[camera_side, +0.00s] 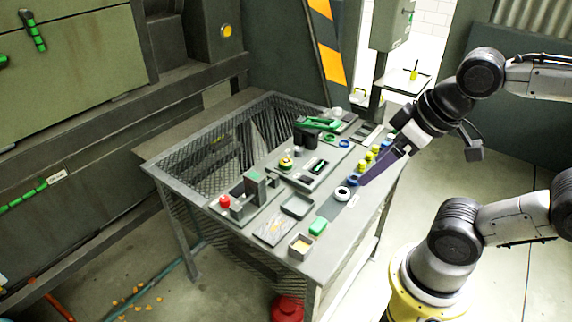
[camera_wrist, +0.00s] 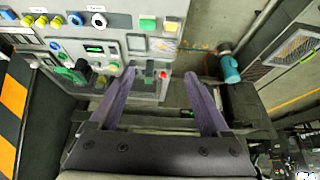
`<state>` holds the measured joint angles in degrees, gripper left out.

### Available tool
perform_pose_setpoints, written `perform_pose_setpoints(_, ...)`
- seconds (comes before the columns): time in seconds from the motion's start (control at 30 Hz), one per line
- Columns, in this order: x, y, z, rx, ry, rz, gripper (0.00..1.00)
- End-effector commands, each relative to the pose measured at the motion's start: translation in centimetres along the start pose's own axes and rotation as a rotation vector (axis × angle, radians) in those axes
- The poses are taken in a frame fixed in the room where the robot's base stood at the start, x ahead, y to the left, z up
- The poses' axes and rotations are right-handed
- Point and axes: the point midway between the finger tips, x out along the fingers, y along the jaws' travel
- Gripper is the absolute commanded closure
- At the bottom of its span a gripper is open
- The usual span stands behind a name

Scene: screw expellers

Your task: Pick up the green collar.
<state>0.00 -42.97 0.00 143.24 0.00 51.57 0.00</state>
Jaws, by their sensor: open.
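A small green ring, which looks like the green collar (camera_side: 330,136), lies on the far part of the bench beside a blue ring (camera_side: 344,143). In the wrist view the green collar (camera_wrist: 62,56) shows at the left, next to a larger green handled part (camera_wrist: 70,74). My gripper (camera_side: 362,181) has purple fingers and reaches over the right edge of the bench, tilted down to the left. In the wrist view my gripper (camera_wrist: 145,50) has its fingers wide apart with nothing held. The collar is outside the fingers, to their left.
Yellow pegs (camera_side: 369,157) and a white ring (camera_side: 342,193) stand near my fingers. A dark post (camera_side: 305,136) and the green handled part (camera_side: 320,123) rise near the collar. A red knob (camera_side: 225,201), a green block (camera_side: 317,226) and trays occupy the near side.

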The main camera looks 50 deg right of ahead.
Motion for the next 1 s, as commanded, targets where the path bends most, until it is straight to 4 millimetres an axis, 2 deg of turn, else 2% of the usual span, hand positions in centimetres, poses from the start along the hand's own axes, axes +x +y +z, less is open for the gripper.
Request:
perform_pose_setpoints(0.37, 0.0, 0.0, 0.0, -0.028, 0.001, 0.000, 0.11)
perform_pose_setpoints(0.47, 0.0, 0.1, -0.2, -0.135, 0.006, 0.005, 0.11)
perform_pose_setpoints(0.53, -0.6, 0.4, -1.2, -0.270, 0.034, 0.024, 0.11)
perform_pose_setpoints(0.63, -1.6, 1.2, -4.0, -0.524, 0.070, 0.077, 0.11)
perform_pose_setpoints(0.77, -1.6, 2.7, -8.9, -0.871, 0.042, 0.152, 0.11)
perform_pose_setpoints(0.87, -0.5, 4.1, -13.1, -1.141, -0.019, 0.198, 0.11)
perform_pose_setpoints(1.0, 2.6, 6.2, -18.4, -1.473, -0.131, 0.228, 0.11)
